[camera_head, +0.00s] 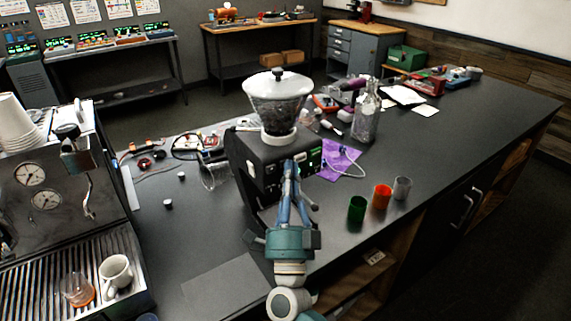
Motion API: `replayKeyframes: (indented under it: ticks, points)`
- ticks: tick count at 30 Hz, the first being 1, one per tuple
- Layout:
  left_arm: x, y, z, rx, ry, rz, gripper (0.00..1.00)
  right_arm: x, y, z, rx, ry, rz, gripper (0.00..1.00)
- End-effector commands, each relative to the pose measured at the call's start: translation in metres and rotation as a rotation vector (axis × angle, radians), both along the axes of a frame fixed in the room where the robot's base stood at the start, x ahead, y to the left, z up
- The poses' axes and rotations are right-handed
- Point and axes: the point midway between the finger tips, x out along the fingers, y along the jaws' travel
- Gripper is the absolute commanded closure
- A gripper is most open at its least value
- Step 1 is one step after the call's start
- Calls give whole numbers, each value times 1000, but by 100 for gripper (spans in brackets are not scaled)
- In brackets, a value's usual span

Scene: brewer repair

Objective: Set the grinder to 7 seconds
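The grinder (250,160) stands on the dark counter in the middle of the view. It is a black box with a clear hopper (277,105) under a white lid, and the hopper holds something dark. A small green-lit panel (313,161) shows on its front; its digits are too small to read. My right gripper (292,166) reaches up from below, with its fingers close together at the tips, at the grinder's front. The fingers cover part of the front, and I cannot tell whether they touch it. My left gripper is not in view.
An espresso machine (50,190) stands at the left, with a white mug (115,272) and a glass on its tray. Green (357,209), orange (382,196) and grey (402,188) cups stand right of the grinder.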

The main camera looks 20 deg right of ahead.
Motion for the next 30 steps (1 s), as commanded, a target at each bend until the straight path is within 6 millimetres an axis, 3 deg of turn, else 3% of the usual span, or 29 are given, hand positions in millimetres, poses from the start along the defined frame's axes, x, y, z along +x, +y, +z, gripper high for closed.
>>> replayKeyframes:
  ticks: [20,30]
  points:
    - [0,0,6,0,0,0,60,-16,-5,0,0,0,0,100]
    - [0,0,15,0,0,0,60,-48,-15,0,-2,2,-1,100]
